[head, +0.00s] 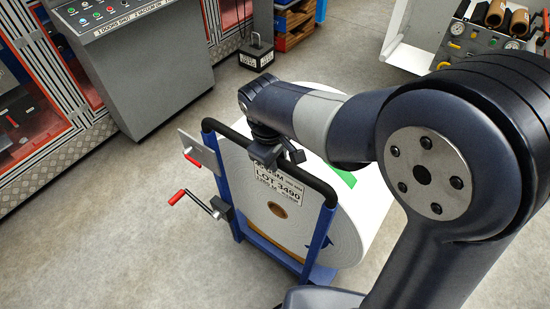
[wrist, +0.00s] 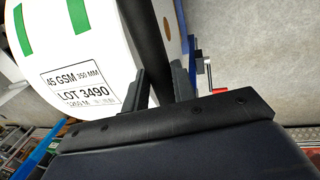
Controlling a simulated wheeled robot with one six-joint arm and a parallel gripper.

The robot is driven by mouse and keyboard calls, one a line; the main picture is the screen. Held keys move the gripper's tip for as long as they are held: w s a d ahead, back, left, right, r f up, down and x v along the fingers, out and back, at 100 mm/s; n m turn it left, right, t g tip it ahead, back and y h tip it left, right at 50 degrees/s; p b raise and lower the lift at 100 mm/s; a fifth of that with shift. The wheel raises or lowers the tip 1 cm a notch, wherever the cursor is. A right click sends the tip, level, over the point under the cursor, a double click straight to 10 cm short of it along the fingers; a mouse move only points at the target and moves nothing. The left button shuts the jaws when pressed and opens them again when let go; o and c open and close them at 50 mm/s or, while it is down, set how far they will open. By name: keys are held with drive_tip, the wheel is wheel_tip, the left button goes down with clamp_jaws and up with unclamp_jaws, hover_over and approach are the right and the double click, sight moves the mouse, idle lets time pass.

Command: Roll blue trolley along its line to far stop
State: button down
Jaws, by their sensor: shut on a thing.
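The blue trolley (head: 322,243) stands on the grey floor below my arm, with a black push handle across its top. It carries a large white roll (head: 345,215) with a label reading LOT 3490 and a brown core. My gripper (head: 276,156) is shut on the trolley's black handle (head: 318,180). In the wrist view the gripper's two fingers (wrist: 160,88) stand either side of the handle bar (wrist: 148,45), with the white roll (wrist: 70,45) behind. My arm hides part of the roll and the trolley's right side. The line and the far stop cannot be made out.
A grey control console (head: 140,70) and a red-framed cabinet (head: 45,80) stand at the left. A small dark weight block (head: 257,54) sits on the floor at the back. A panel with gauges (head: 480,45) is at the back right. Open floor lies left of the trolley.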

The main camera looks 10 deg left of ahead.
drive_tip(key=shift+s+a, duration=0.1)
drive_tip(key=shift+s, duration=0.1)
drive_tip(key=c, duration=1.2)
unclamp_jaws()
drive_tip(key=shift+s, duration=0.15)
drive_tip(key=shift+o, duration=0.2)
wheel_tip(320, 180, up, 11)
drive_tip(key=s, duration=0.2)
drive_tip(key=shift+a+f+b, duration=0.2)
drive_tip(key=shift+a+b, duration=0.25)
